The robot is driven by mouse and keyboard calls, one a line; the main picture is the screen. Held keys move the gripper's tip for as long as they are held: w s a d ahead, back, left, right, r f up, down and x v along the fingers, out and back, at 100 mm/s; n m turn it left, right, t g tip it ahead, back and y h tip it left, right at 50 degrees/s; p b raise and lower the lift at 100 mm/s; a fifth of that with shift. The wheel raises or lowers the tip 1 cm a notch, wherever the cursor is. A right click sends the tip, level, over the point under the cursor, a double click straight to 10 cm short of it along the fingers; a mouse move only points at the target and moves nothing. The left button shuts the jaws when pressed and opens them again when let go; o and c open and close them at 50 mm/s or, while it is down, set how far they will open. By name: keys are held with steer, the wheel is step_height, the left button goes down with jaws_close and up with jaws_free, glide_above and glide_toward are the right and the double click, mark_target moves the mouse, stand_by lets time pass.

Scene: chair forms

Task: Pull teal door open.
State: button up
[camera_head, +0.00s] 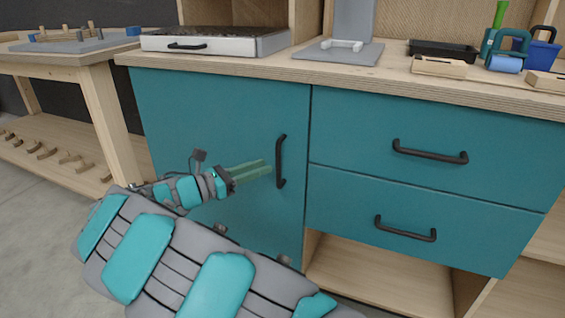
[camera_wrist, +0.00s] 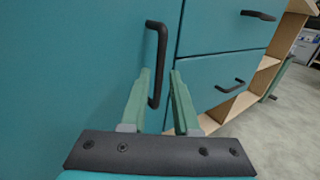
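The teal door (camera_head: 215,110) is shut, at the left of the cabinet front. Its black vertical handle (camera_head: 281,161) is near the door's right edge; it also shows in the wrist view (camera_wrist: 161,62). My gripper (camera_head: 268,167) is just left of the handle in the head view, at about its middle height. In the wrist view my gripper (camera_wrist: 160,72) has its two green fingers apart, with the lower part of the handle between or just beyond the fingertips. I cannot tell whether a finger touches the handle.
Two teal drawers (camera_head: 430,125) with black handles (camera_head: 430,152) are right of the door, both shut. An open wooden shelf (camera_head: 380,275) is below them. The countertop (camera_head: 340,75) holds a white drawer box (camera_head: 215,42), a grey plate and tools. A wooden workbench (camera_head: 100,95) stands at the left.

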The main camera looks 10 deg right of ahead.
mark_target(278, 161)
steer(key=shift+x, duration=3.05)
jaws_close()
